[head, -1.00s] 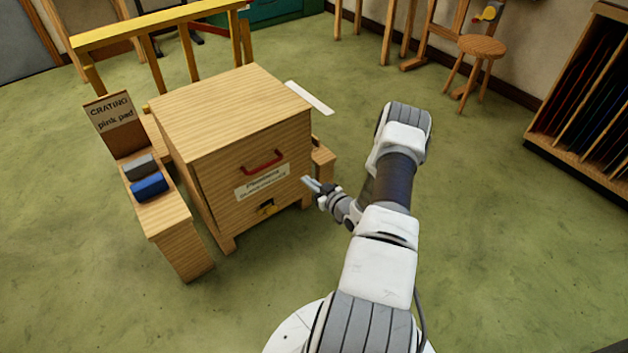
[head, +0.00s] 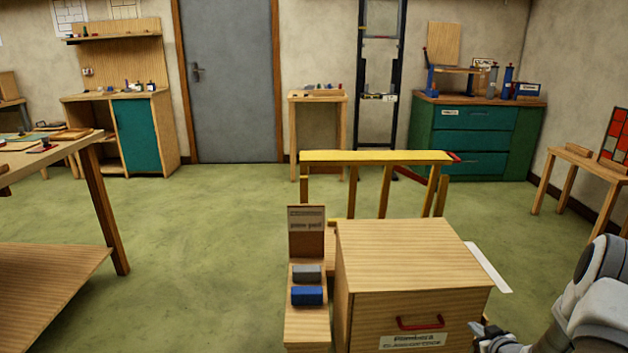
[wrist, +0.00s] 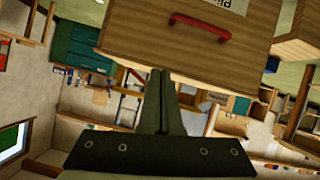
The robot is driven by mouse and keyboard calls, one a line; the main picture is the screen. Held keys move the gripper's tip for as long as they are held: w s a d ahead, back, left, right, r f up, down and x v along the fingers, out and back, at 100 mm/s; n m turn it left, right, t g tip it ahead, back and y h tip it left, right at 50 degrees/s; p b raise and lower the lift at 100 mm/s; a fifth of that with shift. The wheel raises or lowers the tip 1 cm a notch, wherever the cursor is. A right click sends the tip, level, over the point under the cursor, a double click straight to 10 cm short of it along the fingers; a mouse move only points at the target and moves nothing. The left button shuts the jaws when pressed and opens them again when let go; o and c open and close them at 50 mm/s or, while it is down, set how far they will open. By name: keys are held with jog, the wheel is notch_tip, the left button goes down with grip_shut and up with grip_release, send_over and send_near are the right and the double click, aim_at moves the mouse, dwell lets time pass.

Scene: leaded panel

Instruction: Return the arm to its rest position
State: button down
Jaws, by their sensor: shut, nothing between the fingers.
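My gripper (head: 480,328) is at the lower right of the head view, close to the front right edge of a wooden cabinet (head: 410,262). In the wrist view its two fingers (wrist: 160,75) lie together, shut with nothing between them. The cabinet front with its red handle (wrist: 200,27) fills the top of the wrist view, upside down. The red handle also shows in the head view (head: 421,323), above a white label. My arm (head: 605,300) is cut off by the right edge of the head view.
A low wooden stand (head: 306,325) with a grey block (head: 307,273) and a blue block (head: 307,295) stands left of the cabinet. A yellow-topped rail (head: 375,158) is behind. A workbench (head: 60,155) is at left. Green floor (head: 200,270) between is clear.

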jog(key=s+a+r+g+h, duration=0.1)
jog(key=s+a+r, duration=0.15)
jog(key=r, duration=0.55)
jog(key=s+a+r+m+g+h, duration=0.15)
jog(key=a+r, duration=0.25)
jog(key=r, duration=0.4)
jog(key=s+a+r+g, duration=0.15)
jog(key=a+r, duration=0.25)
jog(key=r, duration=0.4)
jog(key=s+a+r+g+y, duration=0.15)
jog(key=s+a+r, duration=0.25)
jog(key=s+a, duration=0.7)
jog(key=s+a+r+g+y, duration=0.15)
jog(key=s+a+r, duration=0.25)
jog(key=s+a, duration=0.7)
notch_tip(320, 180, up, 22)
jog(key=s+d+p, duration=0.2)
jog(key=p, duration=2)
jog(key=shift+s+d+r, duration=0.15)
jog(key=shift+s+d, duration=0.1)
jog(key=shift+d, duration=0.15)
jog(key=shift+d+m, duration=0.1)
jog(key=shift+m, duration=0.15)
